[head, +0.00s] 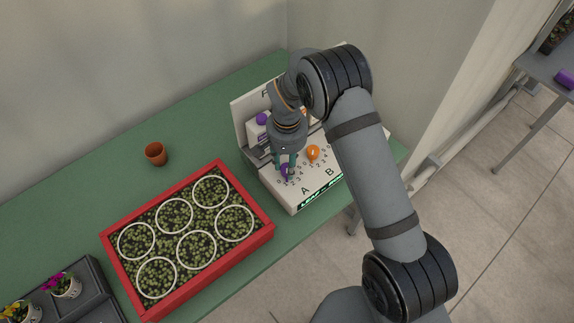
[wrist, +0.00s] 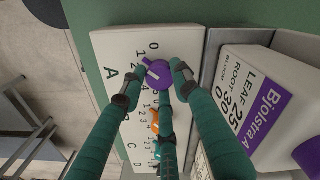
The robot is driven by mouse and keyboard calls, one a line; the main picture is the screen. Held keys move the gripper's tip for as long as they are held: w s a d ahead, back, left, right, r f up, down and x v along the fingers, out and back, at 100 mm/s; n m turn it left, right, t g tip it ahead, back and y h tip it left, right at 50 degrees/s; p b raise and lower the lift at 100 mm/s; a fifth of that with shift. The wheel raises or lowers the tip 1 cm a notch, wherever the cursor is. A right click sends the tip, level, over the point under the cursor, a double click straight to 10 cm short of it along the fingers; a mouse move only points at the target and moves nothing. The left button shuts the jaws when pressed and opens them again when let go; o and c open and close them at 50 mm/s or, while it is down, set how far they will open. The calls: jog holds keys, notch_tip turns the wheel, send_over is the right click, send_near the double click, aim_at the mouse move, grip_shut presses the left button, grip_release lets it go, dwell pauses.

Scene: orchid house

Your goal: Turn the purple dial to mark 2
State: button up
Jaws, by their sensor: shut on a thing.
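The purple dial (head: 284,171) sits at the A end of a white sloped panel (head: 294,201), and it also shows in the wrist view (wrist: 157,77). My gripper (head: 286,162) is down at the dial, with its fingers closed around it in the wrist view (wrist: 154,84). The dial's pale pointer line (wrist: 152,69) aims up and left, seemingly near mark 1; the exact reading is unclear. Printed numbers (wrist: 140,55) ring the dial, starting at 0. A finger hides part of the scale.
An orange dial (head: 313,152) is beside the purple one, at B. A white container with a purple label (wrist: 262,118) stands behind the panel. A red planting tray (head: 188,286) and a terracotta pot (head: 156,154) stand left on the green bench (head: 95,200).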

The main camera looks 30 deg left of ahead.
jog(key=shift+n+b, duration=1.1)
jog(key=shift+n, duration=1.1)
jog(key=o, duration=1.2)
jog(key=shift+r, duration=0.1)
notch_tip(320, 180, up, 12)
jog(key=shift+f, duration=0.1)
jog(key=shift+f, duration=0.1)
